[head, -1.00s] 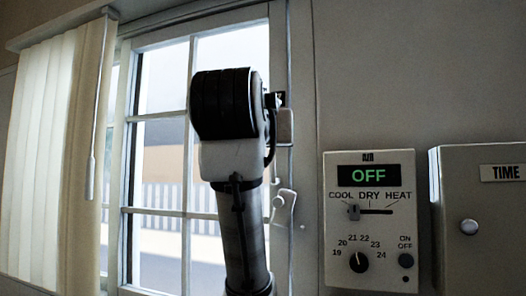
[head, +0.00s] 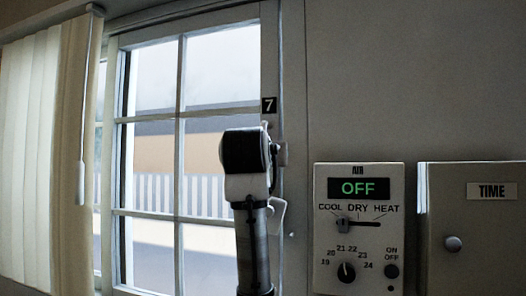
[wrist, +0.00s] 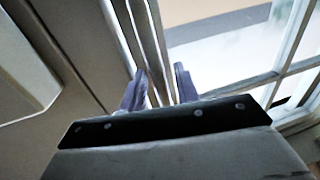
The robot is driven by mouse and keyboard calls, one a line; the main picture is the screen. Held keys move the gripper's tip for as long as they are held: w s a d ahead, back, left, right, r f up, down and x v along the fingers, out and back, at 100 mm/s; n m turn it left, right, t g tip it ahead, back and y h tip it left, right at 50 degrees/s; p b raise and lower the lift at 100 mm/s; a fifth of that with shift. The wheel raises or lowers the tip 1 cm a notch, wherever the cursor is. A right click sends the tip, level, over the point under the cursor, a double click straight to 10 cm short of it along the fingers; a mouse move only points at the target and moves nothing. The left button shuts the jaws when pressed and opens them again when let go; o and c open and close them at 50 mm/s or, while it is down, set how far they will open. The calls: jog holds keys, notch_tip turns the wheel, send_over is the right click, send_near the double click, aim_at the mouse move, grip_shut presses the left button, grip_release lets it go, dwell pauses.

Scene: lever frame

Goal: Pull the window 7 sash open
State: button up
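The window 7 sash (head: 182,150) is a white frame with several glass panes, in the middle left of the head view. A black label "7" (head: 268,104) is on its right stile. A small white handle (head: 277,215) shows beside my arm, low on that stile. My arm stands in front of the right part of the sash and hides my fingertips in the head view. In the wrist view my gripper (wrist: 160,88) has its two fingers apart, with pale frame bars (wrist: 148,38) running between and beyond them. I cannot tell whether the fingers touch the bars.
Vertical blinds (head: 45,150) with a hanging wand (head: 84,130) cover the left. Right of the window, an air control panel (head: 358,230) reads "OFF", and a grey box labelled "TIME" (head: 475,225) is beside it. The wall above them is bare.

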jog(key=shift+c, duration=0.2)
grip_shut()
jog(key=shift+a, duration=0.1)
